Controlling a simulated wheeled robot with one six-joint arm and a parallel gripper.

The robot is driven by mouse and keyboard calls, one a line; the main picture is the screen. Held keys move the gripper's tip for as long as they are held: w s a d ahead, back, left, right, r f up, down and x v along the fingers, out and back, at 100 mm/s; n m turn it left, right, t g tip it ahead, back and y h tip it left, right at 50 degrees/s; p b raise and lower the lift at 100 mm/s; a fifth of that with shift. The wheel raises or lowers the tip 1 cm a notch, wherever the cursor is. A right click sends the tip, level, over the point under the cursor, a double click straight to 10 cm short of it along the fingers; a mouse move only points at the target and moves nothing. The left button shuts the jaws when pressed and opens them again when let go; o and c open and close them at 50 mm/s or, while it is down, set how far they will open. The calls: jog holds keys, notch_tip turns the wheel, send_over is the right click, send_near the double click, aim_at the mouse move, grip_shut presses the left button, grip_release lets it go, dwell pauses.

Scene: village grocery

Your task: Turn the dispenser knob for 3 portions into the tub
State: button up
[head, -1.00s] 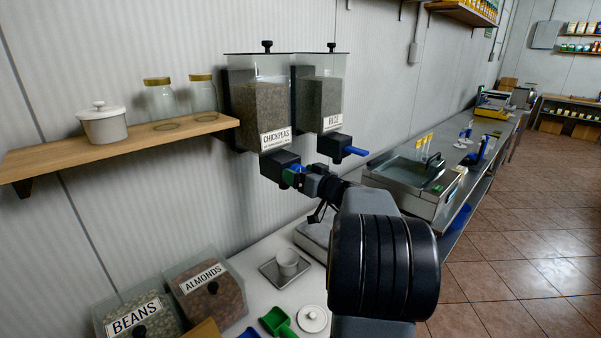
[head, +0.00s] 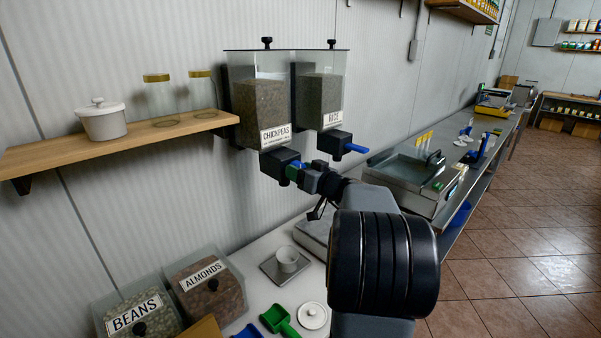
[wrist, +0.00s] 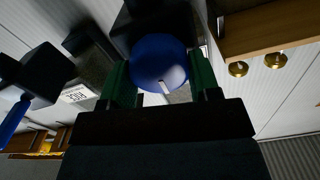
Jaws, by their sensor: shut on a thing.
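The chickpeas dispenser (head: 262,105) hangs on the wall, with a dark outlet block (head: 279,163) under its bin. My gripper (head: 297,171) is at the front of this block. In the wrist view its green fingers stand on either side of the round blue knob (wrist: 158,58), shut on it; a pale mark shows on the knob's face. In the head view the fingers mostly hide the knob. The small white tub (head: 287,259) stands upright on a square plate (head: 270,273) on the counter, below the outlet. I cannot see into the tub well enough to tell its contents.
The rice dispenser (head: 322,100), with its own blue knob (head: 355,149), is just right. A wooden shelf (head: 150,135) with jars is left. Bins of beans (head: 140,310) and almonds (head: 205,285), a green scoop (head: 278,320) and a white lid (head: 313,316) are on the counter.

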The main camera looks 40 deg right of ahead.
jog(key=shift+f+b, duration=0.2)
jog(key=shift+b, duration=0.2)
jog(key=shift+d+m+b, duration=0.15)
jog(key=shift+m+b, duration=5.7)
jog(key=shift+m, duration=2.85)
jog(key=o, duration=0.9)
